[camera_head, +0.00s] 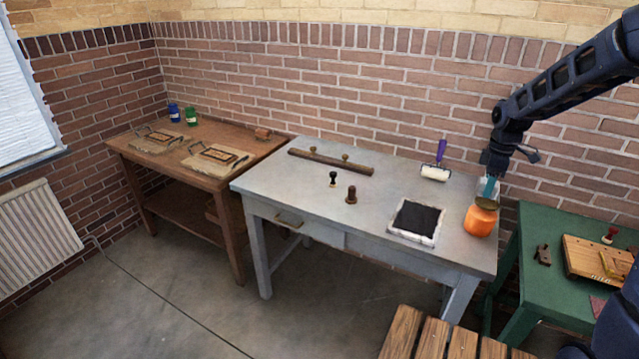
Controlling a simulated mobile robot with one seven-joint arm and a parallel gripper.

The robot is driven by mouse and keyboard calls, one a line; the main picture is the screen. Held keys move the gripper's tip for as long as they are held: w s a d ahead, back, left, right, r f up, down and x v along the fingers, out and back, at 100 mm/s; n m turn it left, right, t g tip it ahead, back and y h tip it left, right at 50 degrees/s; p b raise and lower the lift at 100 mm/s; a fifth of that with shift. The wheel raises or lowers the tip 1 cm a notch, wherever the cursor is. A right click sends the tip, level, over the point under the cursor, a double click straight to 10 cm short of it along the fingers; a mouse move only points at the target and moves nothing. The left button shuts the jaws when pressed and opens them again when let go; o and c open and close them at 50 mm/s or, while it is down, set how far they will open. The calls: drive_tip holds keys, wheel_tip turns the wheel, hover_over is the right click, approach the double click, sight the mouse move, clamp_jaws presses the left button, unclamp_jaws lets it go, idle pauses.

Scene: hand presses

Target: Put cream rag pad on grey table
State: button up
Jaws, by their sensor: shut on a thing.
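The grey table (385,187) stands in the middle against the brick wall. My gripper (489,190) is at its back right corner, pointing down just above and behind an orange jar (480,221). It is shut on a small round olive-brown thing (486,203) at its fingertips, right over the jar's top. I cannot tell from this view whether that is the cream rag pad, or whether it touches the jar. No other cream pad shows clearly on the grey table.
On the grey table are a black ink slab (417,219) in a pale tray, a purple-handled roller (437,166), two small dark stampers and a long bar (330,161). Its front middle is clear. A green table (548,250) stands right, a brown table (210,130) left.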

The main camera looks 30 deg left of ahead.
drive_tip(key=w+a+r, duration=0.2)
drive_tip(key=w+a, duration=0.6)
drive_tip(key=a, duration=0.2)
hover_over(366, 185)
wheel_tip(366, 185, down, 3)
wheel_tip(366, 185, down, 20)
drive_tip(key=shift+r, duration=0.2)
drive_tip(key=shift+d+f, duration=0.1)
drive_tip(key=o, duration=1)
